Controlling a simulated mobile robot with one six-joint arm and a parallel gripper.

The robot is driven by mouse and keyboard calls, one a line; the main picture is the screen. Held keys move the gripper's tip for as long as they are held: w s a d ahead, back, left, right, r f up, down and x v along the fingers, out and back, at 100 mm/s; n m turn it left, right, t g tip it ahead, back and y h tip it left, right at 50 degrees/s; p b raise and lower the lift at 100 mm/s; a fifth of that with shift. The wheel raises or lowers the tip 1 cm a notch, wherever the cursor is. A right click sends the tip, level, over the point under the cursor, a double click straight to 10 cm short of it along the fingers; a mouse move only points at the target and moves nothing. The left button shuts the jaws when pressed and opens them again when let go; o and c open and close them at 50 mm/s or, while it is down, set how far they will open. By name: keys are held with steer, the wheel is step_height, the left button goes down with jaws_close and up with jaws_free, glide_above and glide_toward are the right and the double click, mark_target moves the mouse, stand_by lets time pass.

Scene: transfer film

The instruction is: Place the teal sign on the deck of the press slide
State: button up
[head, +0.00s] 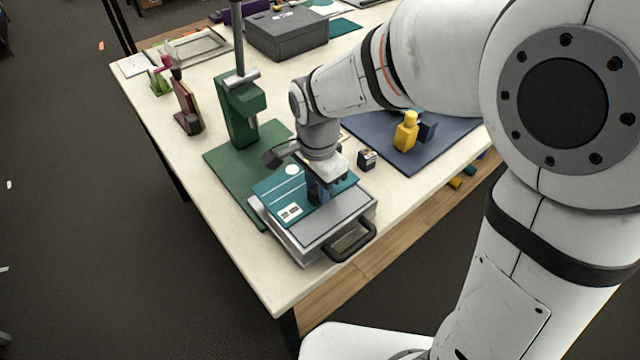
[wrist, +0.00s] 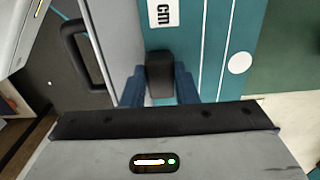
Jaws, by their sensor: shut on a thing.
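The teal sign (head: 270,191), a flat plate with white lines, a white dot and a white label, lies level over the left part of the press slide (head: 335,221). The sign also shows in the wrist view (wrist: 215,45). The slide has a grey deck and a black front handle (head: 350,243); bare deck shows right of the sign. My gripper (head: 318,195) points down at the sign. In the wrist view its blue fingers (wrist: 160,85) are shut on a dark grip block (wrist: 160,72) on the sign. I cannot tell whether the sign touches the deck.
The green press (head: 240,112) stands behind the slide on its green base. A dark blue mat (head: 440,140) with a yellow bottle-like object (head: 406,131) lies to the right. A small dark cube (head: 367,160) sits near my wrist. The table's front edge is close to the slide.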

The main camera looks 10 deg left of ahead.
steer(key=o, duration=1)
step_height(320, 180, up, 12)
steer(key=s+d+f+n+t, duration=0.1)
steer(key=s+d+n, duration=0.1)
steer(key=d, duration=0.6)
steer(key=s+d+f+n+t, duration=0.1)
steer(key=s+d+n, duration=0.2)
steer(key=d, duration=0.5)
steer(key=s+d+f+n+t, duration=0.1)
steer(key=s+d+f+n, duration=0.1)
steer(key=d, duration=0.6)
steer(key=shift+s+n, duration=0.35)
steer(key=shift+n, duration=0.25)
